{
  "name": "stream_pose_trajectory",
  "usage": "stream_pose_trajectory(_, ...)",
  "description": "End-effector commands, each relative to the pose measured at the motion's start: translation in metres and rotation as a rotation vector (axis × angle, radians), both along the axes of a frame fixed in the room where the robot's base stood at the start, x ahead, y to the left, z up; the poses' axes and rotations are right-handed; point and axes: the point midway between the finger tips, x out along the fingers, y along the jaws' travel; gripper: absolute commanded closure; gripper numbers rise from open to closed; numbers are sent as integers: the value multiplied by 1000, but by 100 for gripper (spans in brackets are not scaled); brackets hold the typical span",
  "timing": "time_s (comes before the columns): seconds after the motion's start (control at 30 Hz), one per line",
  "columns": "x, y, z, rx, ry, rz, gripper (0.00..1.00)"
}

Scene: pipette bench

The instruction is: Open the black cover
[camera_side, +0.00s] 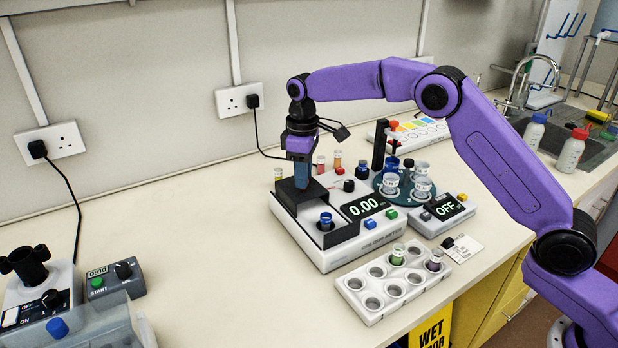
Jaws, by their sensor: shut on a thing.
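The black cover (288,198) is a dark, box-like piece on the left part of a white meter (330,257) whose display reads 0.00. My gripper (302,186) points straight down and is shut on the cover; its fingertips are partly hidden at the cover's top. A vial with a blue top (326,219) stands in the dark well in front of the cover. How far the cover stands from its shut position is hard to tell.
A white rack (352,284) with several wells stands in front of the meter. A teal carousel (405,197) with cups and a small unit reading OFF (443,213) stand to the right. Bench space left of the meter is clear.

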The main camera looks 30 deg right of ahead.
Motion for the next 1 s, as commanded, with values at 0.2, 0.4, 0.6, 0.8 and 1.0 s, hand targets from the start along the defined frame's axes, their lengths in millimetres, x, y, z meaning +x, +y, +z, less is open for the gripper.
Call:
stream_pose_trajectory(0.2,2,1,1,4,-4,3,100)
stream_pose_trajectory(0.4,2,1,1,4,-5,2,54)
stream_pose_trajectory(0.6,2,1,1,2,-2,1,48)
stream_pose_trajectory(0.8,2,1,5,2,-4,1,48)
stream_pose_trajectory(1.0,3,1,32,4,-8,1,48)
